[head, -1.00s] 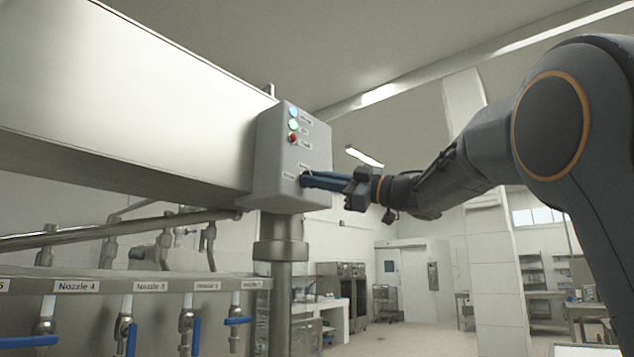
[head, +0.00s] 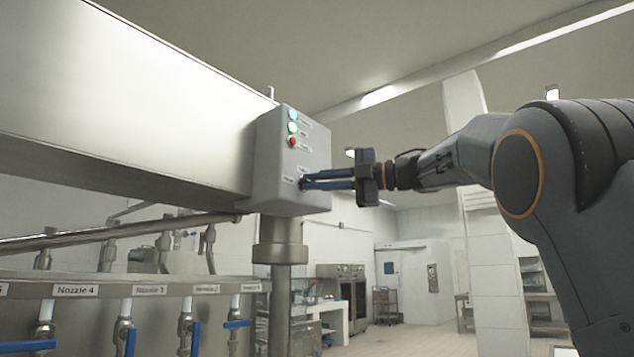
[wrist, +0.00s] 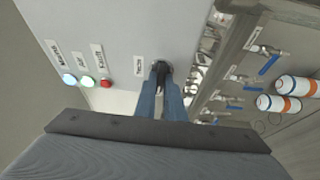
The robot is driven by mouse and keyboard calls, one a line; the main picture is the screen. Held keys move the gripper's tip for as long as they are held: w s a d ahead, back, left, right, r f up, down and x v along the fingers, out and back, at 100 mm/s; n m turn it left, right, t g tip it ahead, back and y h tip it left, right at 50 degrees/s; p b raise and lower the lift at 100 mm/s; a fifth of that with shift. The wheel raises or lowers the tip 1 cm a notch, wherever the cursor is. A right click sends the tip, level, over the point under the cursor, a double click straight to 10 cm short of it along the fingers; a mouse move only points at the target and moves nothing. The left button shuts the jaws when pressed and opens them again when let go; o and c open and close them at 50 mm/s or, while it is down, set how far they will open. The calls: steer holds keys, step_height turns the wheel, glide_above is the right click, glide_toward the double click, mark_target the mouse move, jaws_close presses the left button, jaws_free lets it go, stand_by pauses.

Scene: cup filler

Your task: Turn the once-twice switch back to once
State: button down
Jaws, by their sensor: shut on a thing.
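The grey control box (head: 262,160) stands on a metal post at the end of the large steel housing. The once-twice switch (wrist: 161,67) is a small dark knob low on the box face, below a label in the head view. My gripper (head: 304,182) reaches the box from the right, its blue fingers shut on the switch. In the wrist view the fingertips (wrist: 160,72) sit on both sides of the dark knob and partly hide it. The switch's exact setting cannot be read.
A blue, a green and a red button (head: 292,141) sit above the switch on the same face. Nozzles with blue valve handles (head: 131,340) line the pipe at lower left. White bottles with orange bands (wrist: 296,85) show in the wrist view. The floor behind is open.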

steer(key=shift+n, duration=0.3)
steer(key=c, duration=1.8)
jaws_free()
steer(key=shift+c, duration=0.2)
steer(key=b+v, duration=0.2)
steer(key=v, duration=0.5)
steer(key=shift+s+d, duration=0.2)
steer(key=shift+d, duration=0.15)
steer(key=shift+w, duration=0.1)
